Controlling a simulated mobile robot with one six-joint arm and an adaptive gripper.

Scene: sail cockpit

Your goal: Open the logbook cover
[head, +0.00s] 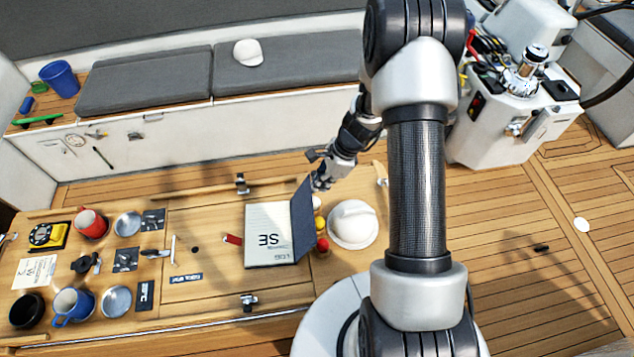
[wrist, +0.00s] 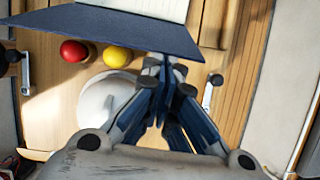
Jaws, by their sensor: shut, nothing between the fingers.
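The logbook lies on the wooden cockpit table, with its pale printed page (head: 268,236) showing. Its dark blue cover (head: 302,222) stands raised and tilted along the right side of the page. In the wrist view the cover (wrist: 110,30) spans the upper left, with a strip of the page behind it. My gripper (head: 319,182) is shut and empty at the far upper corner of the cover. In the wrist view its closed fingertips (wrist: 163,66) are close to the cover's near edge. I cannot tell whether they touch it.
A white cap (head: 352,224) and small red (head: 322,245) and yellow (head: 319,222) round things sit right of the cover. Mugs, plates and instruments fill the table's left part, including a red mug (head: 91,223). The deck at right is mostly clear.

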